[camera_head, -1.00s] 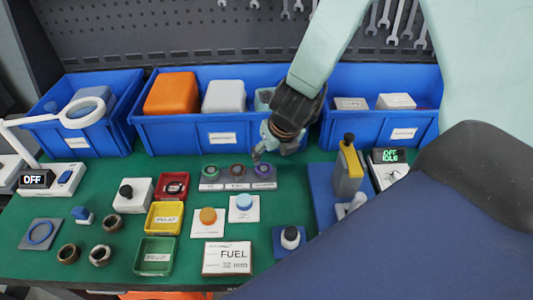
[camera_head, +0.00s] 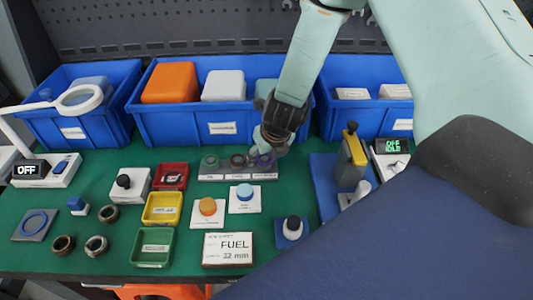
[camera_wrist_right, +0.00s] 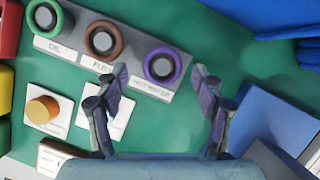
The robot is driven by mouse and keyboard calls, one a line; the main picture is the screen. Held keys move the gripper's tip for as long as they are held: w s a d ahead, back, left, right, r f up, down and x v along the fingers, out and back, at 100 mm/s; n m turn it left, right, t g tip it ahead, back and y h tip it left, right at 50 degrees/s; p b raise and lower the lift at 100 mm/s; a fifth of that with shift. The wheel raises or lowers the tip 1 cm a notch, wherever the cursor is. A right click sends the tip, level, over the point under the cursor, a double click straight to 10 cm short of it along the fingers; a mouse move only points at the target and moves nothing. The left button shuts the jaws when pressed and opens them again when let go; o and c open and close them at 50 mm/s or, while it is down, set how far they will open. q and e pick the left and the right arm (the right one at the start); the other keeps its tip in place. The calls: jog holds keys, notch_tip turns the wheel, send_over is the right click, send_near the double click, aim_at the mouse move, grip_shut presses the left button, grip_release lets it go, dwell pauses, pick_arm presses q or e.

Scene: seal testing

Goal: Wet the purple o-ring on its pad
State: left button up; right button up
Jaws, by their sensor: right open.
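The purple o-ring (camera_wrist_right: 162,64) sits around a grey peg at the right end of a grey holder (camera_wrist_right: 110,42), above a label that seems to read HOT WATER. In the head view the purple o-ring (camera_head: 264,160) is partly covered by my right gripper (camera_head: 268,146). In the wrist view my right gripper (camera_wrist_right: 162,84) is open and empty, its fingers apart on either side of the ring's line of sight. An orange round pad (camera_head: 208,206) and a blue round pad (camera_head: 244,191) stand on white plates nearer the front. My left gripper is out of view.
A green ring (camera_wrist_right: 44,18) and a brown ring (camera_wrist_right: 103,40) share the holder. Blue bins (camera_head: 222,131) line the back. A grey and yellow dispenser (camera_head: 351,163) stands right, on a blue base. Red, yellow and green trays (camera_head: 153,249) stand left of the pads.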

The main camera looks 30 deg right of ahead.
jog(key=shift+d+f, duration=0.1)
jog(key=shift+d, duration=0.2)
jog(key=shift+c, duration=0.8)
jog(key=shift+w, duration=0.1)
jog(key=shift+c, duration=0.9)
jog(key=shift+a, duration=0.2)
jog(key=shift+c, duration=2.2)
jog(key=shift+d, duration=0.1)
jog(key=c, duration=0.3)
jog(key=o, duration=0.5)
jog(key=shift+c, duration=0.2)
jog(key=c, duration=0.3)
jog(key=shift+c, duration=0.2)
